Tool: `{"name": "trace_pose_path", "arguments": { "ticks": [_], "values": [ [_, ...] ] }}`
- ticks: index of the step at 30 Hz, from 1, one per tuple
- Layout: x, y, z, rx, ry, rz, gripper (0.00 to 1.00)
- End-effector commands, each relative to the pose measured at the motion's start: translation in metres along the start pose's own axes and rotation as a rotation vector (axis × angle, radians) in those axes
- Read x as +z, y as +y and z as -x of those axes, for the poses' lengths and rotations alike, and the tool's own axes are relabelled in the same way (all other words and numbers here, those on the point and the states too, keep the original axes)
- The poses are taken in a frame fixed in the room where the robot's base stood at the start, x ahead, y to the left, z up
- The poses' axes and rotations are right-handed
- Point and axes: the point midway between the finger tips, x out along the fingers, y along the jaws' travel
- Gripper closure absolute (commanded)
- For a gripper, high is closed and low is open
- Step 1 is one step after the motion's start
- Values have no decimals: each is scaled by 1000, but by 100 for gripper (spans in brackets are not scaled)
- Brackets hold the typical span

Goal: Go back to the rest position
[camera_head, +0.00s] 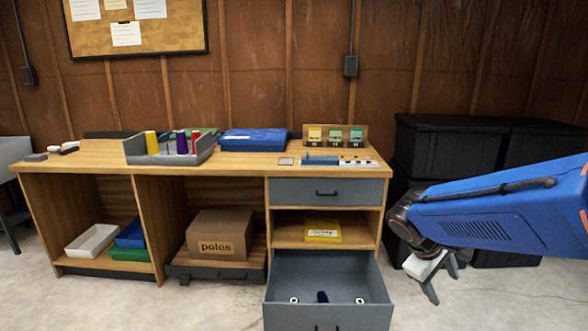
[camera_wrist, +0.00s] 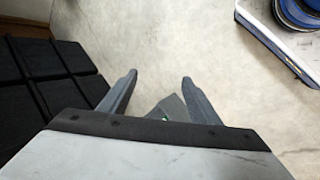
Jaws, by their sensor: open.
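My gripper (camera_head: 438,282) hangs at the end of my blue arm, low at the right in the head view, pointing down. It is to the right of the wooden workbench (camera_head: 240,160) and in front of the black bins.
The lower drawer (camera_head: 328,309) stands pulled out, with a dark spool (camera_head: 322,297) and small white rings inside. The upper drawer (camera_head: 326,192) is shut. Black bins (camera_head: 445,147) stand right of the bench. A thread tray (camera_head: 172,151) sits on top. Floor (camera_head: 500,300) is clear at front right.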

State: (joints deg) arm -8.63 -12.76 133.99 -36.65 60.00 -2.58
Motion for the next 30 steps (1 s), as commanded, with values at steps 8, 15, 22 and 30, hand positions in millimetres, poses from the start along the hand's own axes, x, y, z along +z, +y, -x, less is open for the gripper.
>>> {"name": "trace_pose_path", "arguments": {
  "ticks": [8,15,22,30],
  "values": [
    [51,-34,27,-139,110,-212,43],
    [84,-68,48,-258,214,-383,43],
    [107,-100,67,-366,316,-530,43],
    [117,-119,79,-434,382,-616,43]
  ]
}}
